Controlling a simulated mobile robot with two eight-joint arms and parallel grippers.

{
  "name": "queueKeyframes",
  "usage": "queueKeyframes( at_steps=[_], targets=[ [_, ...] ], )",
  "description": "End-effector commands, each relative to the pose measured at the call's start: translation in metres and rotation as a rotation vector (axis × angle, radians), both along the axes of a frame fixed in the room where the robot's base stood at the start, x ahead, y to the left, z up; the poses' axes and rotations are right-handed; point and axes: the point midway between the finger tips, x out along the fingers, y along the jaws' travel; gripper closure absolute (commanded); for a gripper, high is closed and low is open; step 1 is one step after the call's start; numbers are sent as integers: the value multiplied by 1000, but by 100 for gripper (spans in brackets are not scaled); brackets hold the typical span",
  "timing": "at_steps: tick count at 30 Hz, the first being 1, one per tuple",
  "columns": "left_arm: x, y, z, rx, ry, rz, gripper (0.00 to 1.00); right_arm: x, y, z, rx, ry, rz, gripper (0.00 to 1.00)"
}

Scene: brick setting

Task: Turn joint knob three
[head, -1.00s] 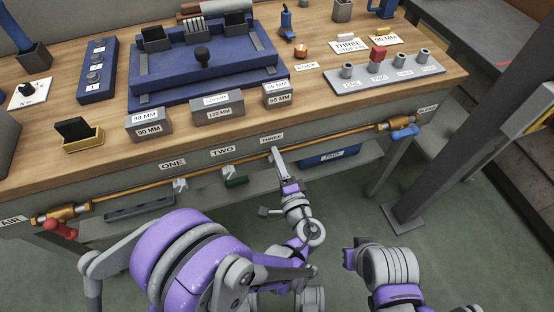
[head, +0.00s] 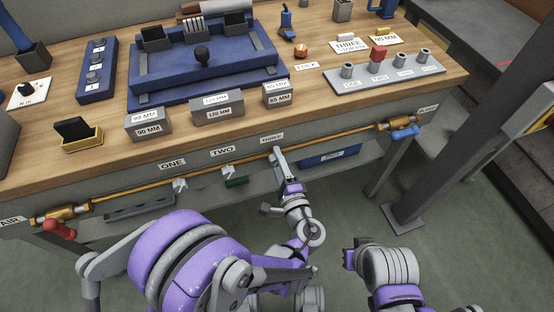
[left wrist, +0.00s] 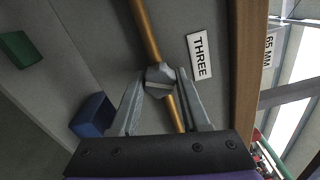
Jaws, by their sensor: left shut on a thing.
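The knob of joint three (left wrist: 159,78) is a grey faceted piece on the brass pipe (left wrist: 146,30), beside the label THREE (left wrist: 199,55). My left gripper (left wrist: 160,84) has one finger on each side of the knob and is shut on it. In the head view, my left gripper (head: 277,154) is at the pipe just below the label THREE (head: 271,137) and hides most of that knob. The knobs of joint one (head: 180,185) and joint two (head: 228,172) sit farther left on the pipe. The fingertips of my right gripper cannot be made out.
The pipe runs along the bench front, between a red-handled valve (head: 60,228) at left and a blue-handled valve (head: 404,132) at right. A blue bin (head: 328,157) is under the bench, right of my left gripper. The wooden bench top (head: 330,110) overhangs the pipe.

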Motion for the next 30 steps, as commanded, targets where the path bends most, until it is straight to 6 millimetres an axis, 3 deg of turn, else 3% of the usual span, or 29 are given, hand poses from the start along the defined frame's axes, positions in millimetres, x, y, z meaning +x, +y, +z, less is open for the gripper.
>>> queueKeyframes(
  at_steps=[1, 6, 17, 30],
  targets=[
    [0, 0, 0, -1, 1, 0, 51, 0, 0, 0, 0, 0, 0, 100],
    [0, 0, 0, -1, 1, 0, 24, 0, 0, 0, 0, 0, 0, 100],
    [-6, -3, 0, -2, 0, -2, 24, 0, 0, 1, 0, 0, 0, 100],
    [-83, -28, 0, -2, -1, -5, 24, -1, 0, 8, 0, -2, 0, 100]
  ],
)
